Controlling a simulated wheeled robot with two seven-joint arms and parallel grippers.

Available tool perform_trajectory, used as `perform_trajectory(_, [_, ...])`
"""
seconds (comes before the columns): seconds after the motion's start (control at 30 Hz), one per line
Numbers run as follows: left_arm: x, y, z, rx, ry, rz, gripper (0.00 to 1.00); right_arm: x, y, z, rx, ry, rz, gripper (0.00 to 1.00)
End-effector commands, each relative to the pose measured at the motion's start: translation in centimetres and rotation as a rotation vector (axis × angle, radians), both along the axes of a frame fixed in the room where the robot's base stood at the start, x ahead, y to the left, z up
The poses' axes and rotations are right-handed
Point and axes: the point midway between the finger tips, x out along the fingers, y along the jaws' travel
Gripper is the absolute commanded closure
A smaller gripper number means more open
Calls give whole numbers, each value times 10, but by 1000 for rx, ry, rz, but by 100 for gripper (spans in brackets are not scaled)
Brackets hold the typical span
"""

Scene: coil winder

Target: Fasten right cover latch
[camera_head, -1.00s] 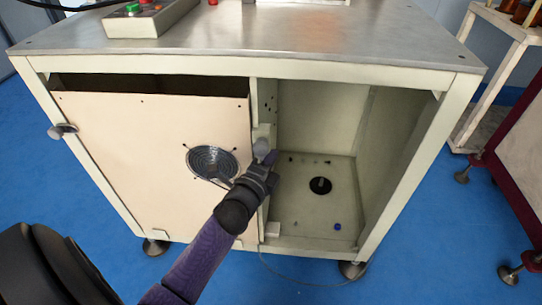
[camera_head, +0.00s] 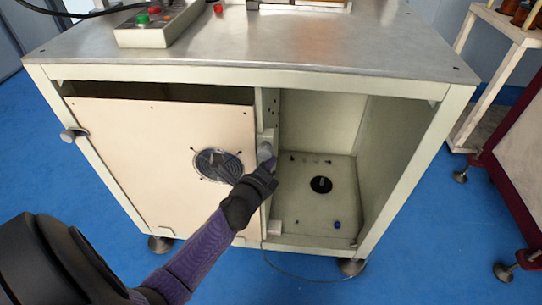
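The beige cover (camera_head: 125,140) fills the left bay of the machine cabinet, with a dark gap above its top edge. The right cover latch (camera_head: 264,151), a grey rounded knob, sits at the cover's right edge on the middle post. The left cover latch (camera_head: 72,134) is a similar knob at the left edge. My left gripper (camera_head: 268,167) is just below the right latch, very close to it; I cannot tell whether they touch. Its fingers are small and partly hidden behind the wrist, so their opening is unclear. My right gripper is out of view.
The right bay (camera_head: 310,215) is open, with a black round fitting and a small blue part on its floor. A round fan grille (camera_head: 215,164) is in the cover. A control box (camera_head: 158,28) stands on the metal top (camera_head: 300,50). Blue floor is free in front.

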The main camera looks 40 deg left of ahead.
Motion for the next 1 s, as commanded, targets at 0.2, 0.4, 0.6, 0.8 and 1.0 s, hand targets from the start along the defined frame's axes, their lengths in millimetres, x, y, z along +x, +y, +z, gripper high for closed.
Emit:
perform_trajectory(0.2, [-4, 7, 2, 15, 8, 1, 100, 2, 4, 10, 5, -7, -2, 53])
perform_trajectory(0.4, [-7, 12, 3, 153, 91, 0, 100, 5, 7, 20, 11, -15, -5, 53])
perform_trajectory(0.6, [-9, 15, 3, 253, 153, 0, 100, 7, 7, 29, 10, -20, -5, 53])
perform_trajectory(0.8, [-10, 18, 2, 314, 191, 0, 100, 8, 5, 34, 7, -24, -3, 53])
perform_trajectory(1.0, [-11, 18, 1, 341, 208, 0, 100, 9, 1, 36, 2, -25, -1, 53])
